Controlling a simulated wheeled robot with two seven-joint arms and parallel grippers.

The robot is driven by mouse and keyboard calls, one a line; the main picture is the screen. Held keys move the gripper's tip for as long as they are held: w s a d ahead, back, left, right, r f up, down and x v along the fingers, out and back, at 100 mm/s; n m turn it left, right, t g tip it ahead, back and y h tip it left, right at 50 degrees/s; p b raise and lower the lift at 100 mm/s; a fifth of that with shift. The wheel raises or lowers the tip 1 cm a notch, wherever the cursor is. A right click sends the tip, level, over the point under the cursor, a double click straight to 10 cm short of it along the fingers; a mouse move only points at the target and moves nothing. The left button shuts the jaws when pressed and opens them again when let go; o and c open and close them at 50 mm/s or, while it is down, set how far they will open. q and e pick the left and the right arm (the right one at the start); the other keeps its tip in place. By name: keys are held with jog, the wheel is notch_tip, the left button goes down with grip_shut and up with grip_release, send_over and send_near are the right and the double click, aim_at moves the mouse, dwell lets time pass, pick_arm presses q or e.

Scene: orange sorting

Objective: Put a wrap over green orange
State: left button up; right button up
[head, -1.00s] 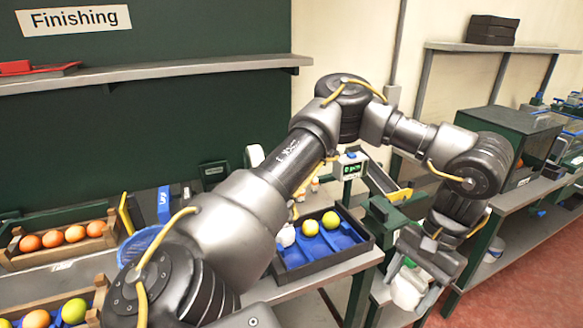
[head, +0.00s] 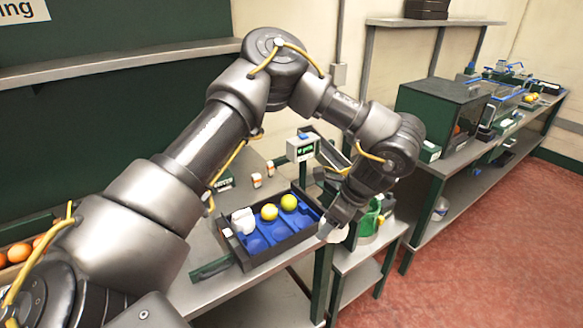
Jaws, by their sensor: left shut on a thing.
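Two yellow-green oranges sit in the blue insert of a dark tray (head: 243,262): one at the middle (head: 269,211) and one towards the back right (head: 289,202). White wrapped items (head: 243,220) sit at the tray's left end. My left gripper (head: 343,222) is beside the tray's right end, shut on a white wrap (head: 334,234) that hangs just past the tray's edge. The fingertips are small and partly hidden by the wrist. My right gripper is not in view.
A small scale display (head: 302,148) stands behind the tray. A green round holder (head: 370,218) is right of my gripper. Orange fruit (head: 19,252) lies in a crate at far left. A dark cabinet (head: 437,118) stands on the right bench.

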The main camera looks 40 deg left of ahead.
pick_arm(q)
jog(key=w+a+m+t+h+p, duration=0.25)
jog(key=w+a+m+t, duration=0.5)
jog(key=m, duration=0.85)
jog(key=m+g+h+p, duration=0.2)
jog(key=m+g+h, duration=0.3)
jog(key=m, duration=0.8)
send_over(291, 197)
jog(key=shift+a+r+t+h, duration=0.15)
jog(key=shift+t+h, duration=0.1)
jog(key=shift+t, duration=0.4)
notch_tip(291, 197, down, 6)
jog(key=b, duration=0.5)
jog(key=shift+r, duration=0.1)
jog(key=shift+f+b, duration=0.55)
jog(key=shift+f, duration=0.85)
jog(key=shift+s+f, duration=0.15)
jog(key=shift+f, duration=0.05)
